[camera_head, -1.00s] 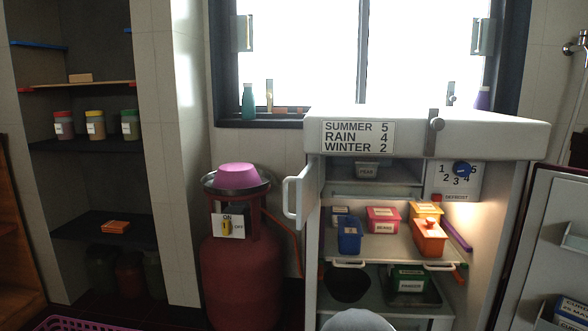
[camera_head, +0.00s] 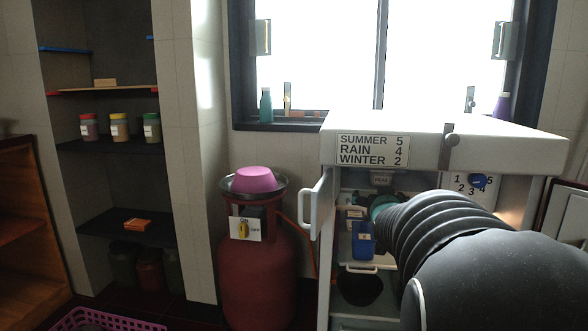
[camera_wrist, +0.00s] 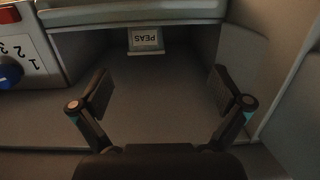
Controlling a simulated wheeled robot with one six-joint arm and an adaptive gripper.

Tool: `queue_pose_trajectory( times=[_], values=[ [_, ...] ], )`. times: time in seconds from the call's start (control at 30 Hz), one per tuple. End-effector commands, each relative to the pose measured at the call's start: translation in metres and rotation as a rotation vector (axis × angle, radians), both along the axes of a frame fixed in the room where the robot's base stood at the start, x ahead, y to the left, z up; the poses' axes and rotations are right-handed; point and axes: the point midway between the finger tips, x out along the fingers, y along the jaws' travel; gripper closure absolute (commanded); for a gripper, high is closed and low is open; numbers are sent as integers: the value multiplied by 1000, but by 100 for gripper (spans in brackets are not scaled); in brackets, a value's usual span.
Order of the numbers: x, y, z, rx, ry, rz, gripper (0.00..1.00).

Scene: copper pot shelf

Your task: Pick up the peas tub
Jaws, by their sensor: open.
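The peas tub (camera_head: 381,179) is a small grey tub with a pale label, in the top compartment of the open fridge. In the wrist view the label of the peas tub (camera_wrist: 146,38) reads upside down, beyond the fingertips and roughly between their lines. My gripper (camera_wrist: 162,92) is open, with its two dark fingers spread wide and nothing between them. It is apart from the tub.
The fridge (camera_head: 420,135) has its door handle at the left. A blue tub (camera_head: 362,240) stands on the shelf below, with a dark bowl (camera_head: 359,287) lower down. A number panel with a blue dial (camera_wrist: 8,72) is beside the compartment. A red gas cylinder (camera_head: 259,265) stands left.

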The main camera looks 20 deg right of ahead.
Motion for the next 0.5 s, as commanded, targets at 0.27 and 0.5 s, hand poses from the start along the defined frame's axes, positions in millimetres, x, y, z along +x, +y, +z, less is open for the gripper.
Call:
queue_pose_trajectory(
  times=[0.27,0.5],
  values=[
    [14,-43,21,-62,-112,-25,0],
    [46,-62,21,-63,-114,-24,0]
  ],
)
